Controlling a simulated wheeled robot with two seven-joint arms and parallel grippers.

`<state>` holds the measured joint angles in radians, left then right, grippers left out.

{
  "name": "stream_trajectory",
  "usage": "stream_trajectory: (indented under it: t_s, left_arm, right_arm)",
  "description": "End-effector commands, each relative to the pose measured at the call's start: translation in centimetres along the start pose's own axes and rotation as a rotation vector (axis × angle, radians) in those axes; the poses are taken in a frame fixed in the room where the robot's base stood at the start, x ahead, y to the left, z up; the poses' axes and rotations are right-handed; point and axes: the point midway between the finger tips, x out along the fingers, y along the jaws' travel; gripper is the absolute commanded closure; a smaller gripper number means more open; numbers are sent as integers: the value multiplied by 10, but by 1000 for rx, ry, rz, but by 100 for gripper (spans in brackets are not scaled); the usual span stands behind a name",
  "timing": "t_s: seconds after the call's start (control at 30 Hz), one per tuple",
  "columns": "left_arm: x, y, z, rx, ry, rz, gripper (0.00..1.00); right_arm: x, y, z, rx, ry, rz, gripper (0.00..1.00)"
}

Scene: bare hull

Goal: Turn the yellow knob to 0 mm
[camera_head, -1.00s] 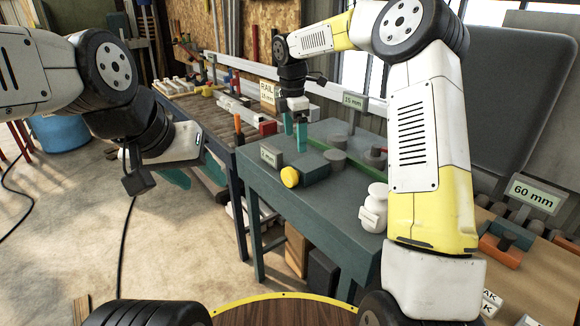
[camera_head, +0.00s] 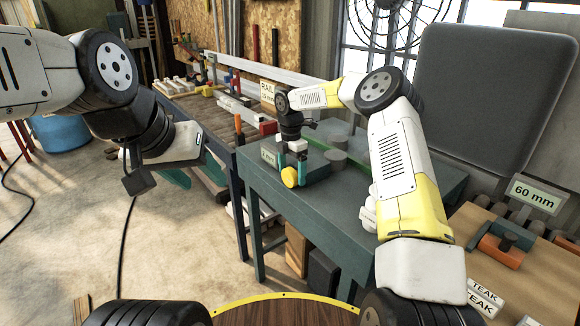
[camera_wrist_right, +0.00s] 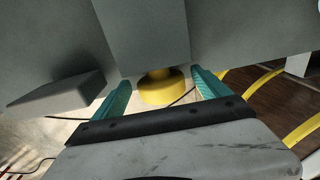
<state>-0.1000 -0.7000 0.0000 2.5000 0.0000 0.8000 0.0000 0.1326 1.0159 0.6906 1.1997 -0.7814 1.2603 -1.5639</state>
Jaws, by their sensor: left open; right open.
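The yellow knob (camera_head: 289,177) sits on the front end of a grey-green block device (camera_head: 316,172) on the teal table. In the right wrist view the knob (camera_wrist_right: 161,88) lies between the two teal fingers of my right gripper (camera_wrist_right: 162,92), with a gap on each side. My right gripper (camera_head: 292,168) is open around the knob, not visibly touching it. A small display plate (camera_head: 268,157) stands beside the device; its reading is too small to make out. My left gripper (camera_head: 187,172) is open and empty at the left, away from the table.
The teal table (camera_head: 330,222) has grey cylinders (camera_head: 335,158) behind the knob and a white object (camera_head: 369,214) near my right arm. A brown bench (camera_head: 205,118) with tools stands behind left. A wooden table (camera_head: 510,268) with a 60 mm sign (camera_head: 535,194) is at right.

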Motion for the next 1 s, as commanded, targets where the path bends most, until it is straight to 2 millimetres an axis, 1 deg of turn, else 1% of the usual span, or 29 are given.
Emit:
stream_trajectory:
  t_s: [0.27,0.3,0.37,0.4,0.47,0.5,0.6,0.77,1.0]
  left_arm:
    - [0,0,0,0,0,0,48]
    - [0,0,0,0,0,0,48]
    - [0,0,0,0,0,0,48]
    - [0,0,0,0,0,0,48]
    - [0,0,0,0,0,0,48]
    - [0,0,0,0,0,0,48]
    - [0,0,0,0,0,0,48]
    - [0,0,0,0,0,0,48]
    - [0,0,0,0,0,0,48]
  right_arm:
    - [3,0,0,0,0,1,14]
    - [3,0,0,0,0,1,18]
    - [3,0,0,0,0,1,30]
    - [3,0,0,0,0,1,38]
    - [3,0,0,0,0,1,49]
    - [2,0,0,0,0,1,57]
    - [2,0,0,0,0,1,76]
    - [3,2,-1,0,0,-19,76]
    - [5,6,-1,0,-2,-153,76]
